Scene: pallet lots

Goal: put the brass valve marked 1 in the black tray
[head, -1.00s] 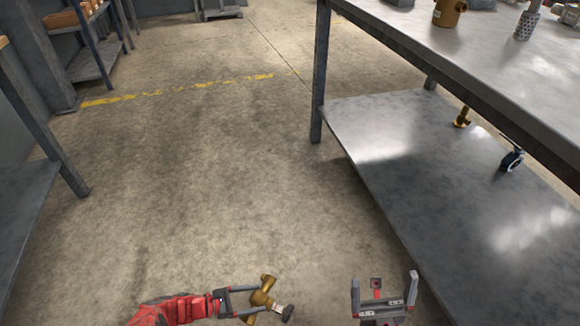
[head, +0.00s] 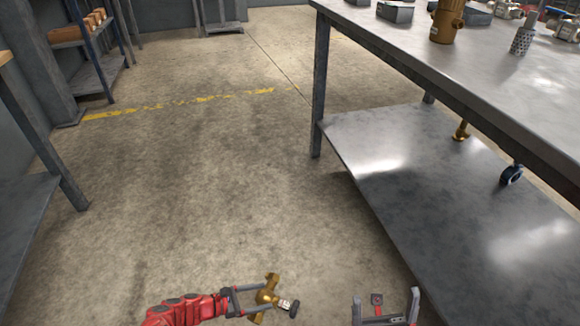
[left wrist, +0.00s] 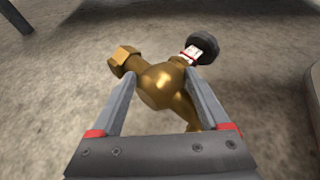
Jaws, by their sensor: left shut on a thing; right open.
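A brass valve (head: 267,296) with a dark round handle and a white tag is held in my left gripper (head: 262,298), over the floor at the bottom of the head view. In the left wrist view the brass valve (left wrist: 160,82) sits between the two fingers of the left gripper (left wrist: 158,98), its tag and black handwheel up and to the right. I cannot read a number on the tag. My right gripper (head: 386,303) is open and empty, at the bottom beside the table's lower shelf. I see no black tray that I can make out clearly.
A metal table (head: 440,62) with a lower shelf (head: 400,160) stands on the right. A larger brass fitting (head: 446,22), a mesh cylinder (head: 521,42) and grey boxes (head: 395,12) are on its top. Shelving (head: 98,75) stands at the left. The concrete floor between is clear.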

